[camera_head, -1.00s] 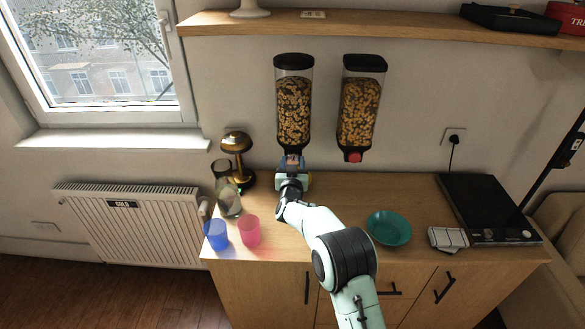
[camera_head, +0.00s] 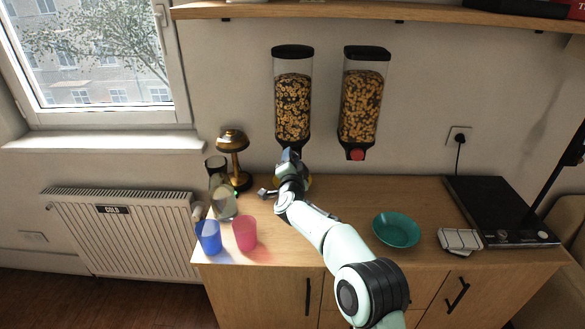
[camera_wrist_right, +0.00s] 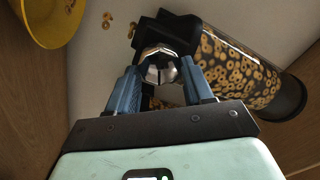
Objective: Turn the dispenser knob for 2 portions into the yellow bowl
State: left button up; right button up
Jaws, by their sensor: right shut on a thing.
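The left cereal dispenser (camera_head: 293,108) hangs on the wall, filled with ring cereal, and also shows tilted in the right wrist view (camera_wrist_right: 240,70). My right gripper (camera_head: 290,158) is at its lower outlet. In the wrist view its blue fingers (camera_wrist_right: 160,78) are shut on the metallic, faceted knob (camera_wrist_right: 160,62). The yellow bowl (camera_wrist_right: 47,18) is at the wrist view's upper left, partly cut off. My arm mostly hides it in the head view. Several loose cereal rings (camera_wrist_right: 107,20) show between bowl and outlet; whether they are falling is unclear. My left gripper is not in view.
A second dispenser (camera_head: 363,103) with a red knob hangs to the right. A teal bowl (camera_head: 396,230), striped cloth (camera_head: 459,240) and black hob (camera_head: 498,210) occupy the right counter. A gold lamp (camera_head: 232,142), glass jar (camera_head: 222,198), blue cup (camera_head: 208,237) and pink cup (camera_head: 245,233) stand left.

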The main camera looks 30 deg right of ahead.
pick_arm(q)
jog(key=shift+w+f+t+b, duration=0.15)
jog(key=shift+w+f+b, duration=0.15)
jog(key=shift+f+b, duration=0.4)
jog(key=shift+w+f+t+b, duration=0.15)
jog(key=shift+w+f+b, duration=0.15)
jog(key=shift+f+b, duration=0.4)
pick_arm(e)
jog(key=shift+m, duration=2.3)
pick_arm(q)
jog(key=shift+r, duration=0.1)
pick_arm(e)
jog(key=o, duration=1)
jog(key=shift+o, duration=0.2)
jog(key=shift+s, duration=0.1)
jog(key=shift+s+a+b, duration=0.25)
jog(key=shift+s+b, duration=0.05)
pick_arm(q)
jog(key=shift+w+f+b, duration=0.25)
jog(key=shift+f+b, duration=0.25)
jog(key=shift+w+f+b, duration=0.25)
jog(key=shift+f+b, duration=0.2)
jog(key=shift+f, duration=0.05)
pick_arm(e)
jog(key=v, duration=1.2)
jog(key=shift+s, duration=0.3)
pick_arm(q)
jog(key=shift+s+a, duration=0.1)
pick_arm(e)
jog(key=shift+f, duration=0.1)
